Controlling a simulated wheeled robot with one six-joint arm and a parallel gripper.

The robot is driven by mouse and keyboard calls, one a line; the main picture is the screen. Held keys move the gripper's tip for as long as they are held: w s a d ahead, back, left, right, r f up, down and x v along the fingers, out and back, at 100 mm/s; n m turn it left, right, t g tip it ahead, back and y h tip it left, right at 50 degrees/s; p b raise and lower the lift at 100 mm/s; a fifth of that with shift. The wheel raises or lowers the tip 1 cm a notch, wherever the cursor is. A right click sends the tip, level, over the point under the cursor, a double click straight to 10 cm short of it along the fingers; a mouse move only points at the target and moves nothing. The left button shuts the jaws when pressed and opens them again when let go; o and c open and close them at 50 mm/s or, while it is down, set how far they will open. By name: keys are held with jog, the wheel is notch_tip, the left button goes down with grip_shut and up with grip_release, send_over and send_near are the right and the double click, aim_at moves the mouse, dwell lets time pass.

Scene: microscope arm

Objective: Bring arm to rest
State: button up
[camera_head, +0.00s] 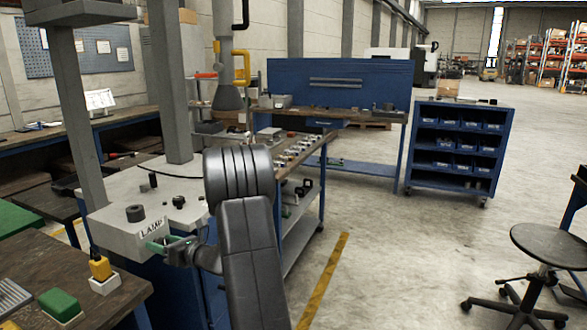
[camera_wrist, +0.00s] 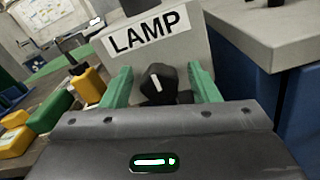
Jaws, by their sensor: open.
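A light grey machine base (camera_head: 105,225) stands at left with a "LAMP" label (camera_head: 151,227) on its front. It carries two tall grey posts, one at the left (camera_head: 75,110) and one behind it (camera_head: 168,80). Which part is the task's arm I cannot tell. A black knob with a white mark (camera_wrist: 158,82) sits below the label, which also shows in the wrist view (camera_wrist: 150,32). My gripper (camera_wrist: 160,85) is open, its green fingers on either side of the knob with visible gaps. In the head view my gripper (camera_head: 165,246) is at the base's front, partly hidden by my arm.
A wooden bench (camera_head: 50,270) with a yellow-and-white part (camera_head: 101,270) and a green block (camera_head: 60,304) is at lower left. A tool cart (camera_head: 295,150) stands behind my arm. A blue shelf (camera_head: 455,150) and a stool (camera_head: 550,245) are at right. The floor between is clear.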

jog(key=shift+r+m+p, duration=0.2)
jog(key=shift+m+p, duration=1.7)
jog(key=shift+p, duration=0.95)
jog(key=shift+f+m+p, duration=0.1)
jog(key=shift+m+p, duration=0.8)
jog(key=shift+p, duration=0.25)
jog(key=shift+f, duration=0.15)
